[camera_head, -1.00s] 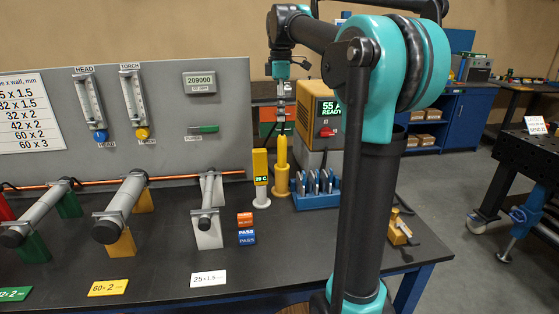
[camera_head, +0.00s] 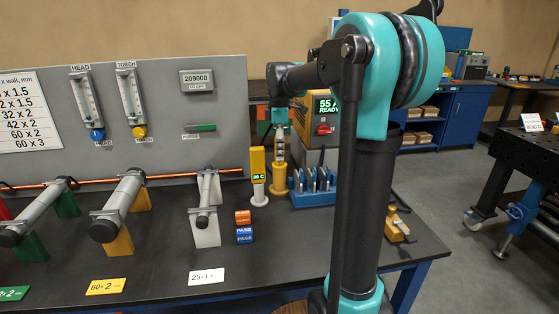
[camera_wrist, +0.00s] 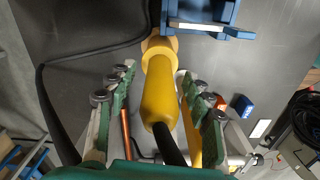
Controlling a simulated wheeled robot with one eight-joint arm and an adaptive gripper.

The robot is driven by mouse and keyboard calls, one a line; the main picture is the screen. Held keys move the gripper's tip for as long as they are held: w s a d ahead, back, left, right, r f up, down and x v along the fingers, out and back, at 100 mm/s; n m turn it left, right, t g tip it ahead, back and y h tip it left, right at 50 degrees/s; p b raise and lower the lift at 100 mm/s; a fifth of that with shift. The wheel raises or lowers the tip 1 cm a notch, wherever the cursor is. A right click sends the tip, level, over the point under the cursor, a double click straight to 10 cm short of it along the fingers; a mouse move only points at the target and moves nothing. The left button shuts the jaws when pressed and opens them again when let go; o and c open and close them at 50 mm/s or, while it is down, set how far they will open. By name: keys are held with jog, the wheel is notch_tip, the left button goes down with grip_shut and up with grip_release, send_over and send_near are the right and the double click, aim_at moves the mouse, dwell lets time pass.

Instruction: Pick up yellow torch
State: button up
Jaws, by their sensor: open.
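The yellow torch (camera_wrist: 160,95) stands upright at the back of the dark workbench; a dark cable leaves its near end in the wrist view. In the head view its lower part (camera_head: 279,180) shows below my gripper (camera_head: 279,150), and its upper part is largely hidden. In the wrist view my gripper (camera_wrist: 158,82) is open, with one green finger on each side of the torch body. A gap shows on the left; on the right I cannot tell whether finger and torch touch.
A yellow gauge post (camera_head: 258,176) stands just left of the torch. A blue rack (camera_head: 315,190) with several tools is to its right, and a yellow power unit (camera_head: 324,119) is behind. A black cable (camera_wrist: 42,105) loops left in the wrist view.

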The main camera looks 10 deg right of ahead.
jog(key=shift+f, duration=0.65)
grip_shut()
jog(key=shift+r, duration=0.15)
